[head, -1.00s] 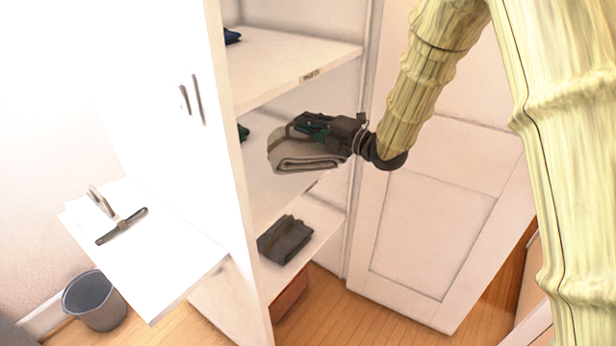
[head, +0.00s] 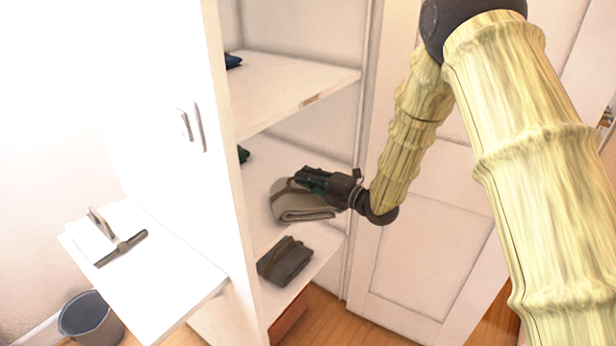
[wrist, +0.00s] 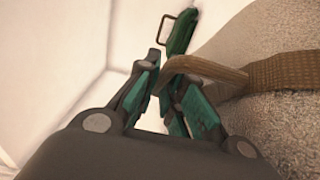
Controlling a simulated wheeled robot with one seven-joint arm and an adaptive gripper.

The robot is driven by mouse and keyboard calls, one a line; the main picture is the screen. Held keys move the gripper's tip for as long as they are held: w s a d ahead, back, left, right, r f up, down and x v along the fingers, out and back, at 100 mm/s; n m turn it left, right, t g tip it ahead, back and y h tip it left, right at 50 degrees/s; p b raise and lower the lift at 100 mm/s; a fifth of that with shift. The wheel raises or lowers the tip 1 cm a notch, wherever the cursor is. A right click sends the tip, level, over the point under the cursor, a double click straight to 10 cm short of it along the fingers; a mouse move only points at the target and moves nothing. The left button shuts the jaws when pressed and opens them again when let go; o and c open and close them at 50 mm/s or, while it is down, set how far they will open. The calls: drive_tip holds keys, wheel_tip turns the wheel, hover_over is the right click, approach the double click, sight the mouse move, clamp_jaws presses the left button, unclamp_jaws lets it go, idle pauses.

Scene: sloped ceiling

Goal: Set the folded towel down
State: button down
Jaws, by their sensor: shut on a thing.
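The folded towel (head: 297,206) is beige-grey with a brown strap around it. In the head view it is at the middle shelf (head: 262,185) of the open cabinet, near the shelf's front edge; I cannot tell whether it touches the shelf. My gripper (head: 312,182) reaches in from the right and is shut on the strap at the towel's top. In the wrist view the brown strap (wrist: 255,76) runs into the dark and green fingers (wrist: 168,85), and the towel's fuzzy surface (wrist: 285,115) fills the right side. The towel's far side is hidden.
A dark grey folded bundle (head: 285,261) lies on the lower shelf. The upper shelf (head: 290,85) is above the gripper. A white table (head: 150,275) and bucket (head: 90,316) stand left.

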drive_tip(key=shift+f, duration=0.15)
drive_tip(key=c, duration=1.5)
unclamp_jaws()
drive_tip(key=shift+c, duration=0.2)
drive_tip(key=shift+s+d+r, duration=0.1)
drive_tip(key=shift+r, duration=0.1)
